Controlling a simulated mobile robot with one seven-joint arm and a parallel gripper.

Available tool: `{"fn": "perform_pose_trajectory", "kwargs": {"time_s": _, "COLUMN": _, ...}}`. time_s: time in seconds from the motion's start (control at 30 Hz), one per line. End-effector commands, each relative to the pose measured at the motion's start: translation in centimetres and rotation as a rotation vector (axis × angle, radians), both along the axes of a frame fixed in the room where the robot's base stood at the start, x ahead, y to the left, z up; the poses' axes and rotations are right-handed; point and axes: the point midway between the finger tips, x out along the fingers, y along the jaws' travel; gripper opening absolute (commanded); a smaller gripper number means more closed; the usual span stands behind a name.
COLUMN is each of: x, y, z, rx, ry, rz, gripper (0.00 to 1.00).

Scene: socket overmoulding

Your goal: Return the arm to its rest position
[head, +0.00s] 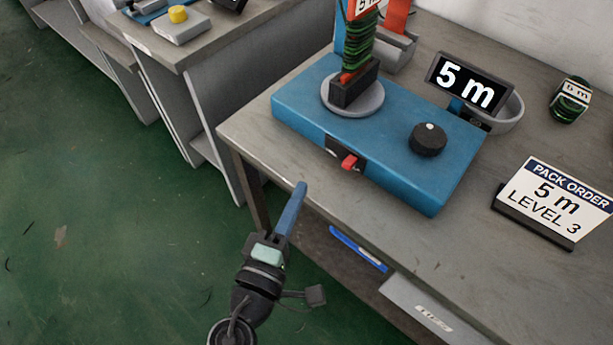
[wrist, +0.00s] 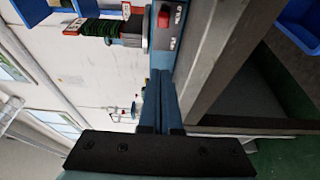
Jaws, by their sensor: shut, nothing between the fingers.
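My gripper (head: 297,194) is in front of the table's near left edge in the head view, apart from everything on the table. Its blue fingers are together with nothing between them. In the wrist view the shut fingers (wrist: 161,92) point past the table's edge. The rest of my arm below the wrist is mostly out of the head view.
The table (head: 420,262) carries a blue machine (head: 394,172) with a black knob and red lever, a "5 m" display (head: 469,84), a pack order sign (head: 555,198) and a green-black coil (head: 570,100). A second bench (head: 217,34) stands behind left. Green floor (head: 90,220) at left is clear.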

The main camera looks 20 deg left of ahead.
Motion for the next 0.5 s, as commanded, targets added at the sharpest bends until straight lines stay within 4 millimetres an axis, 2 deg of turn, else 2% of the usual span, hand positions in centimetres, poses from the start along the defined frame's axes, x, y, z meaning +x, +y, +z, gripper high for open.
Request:
{"fn": "perform_pose_trajectory", "kwargs": {"time_s": 0.13, "x": -1.03, "y": 0.01, "z": -0.03, "rx": 0.002, "ry": 0.001, "rz": 0.0, "gripper": 0.0}}
{"fn": "perform_pose_trajectory", "kwargs": {"time_s": 0.5, "x": -1.16, "y": 0.0, "z": 0.06, "rx": 0.001, "ry": -0.001, "rz": -0.001, "gripper": 0.0}}
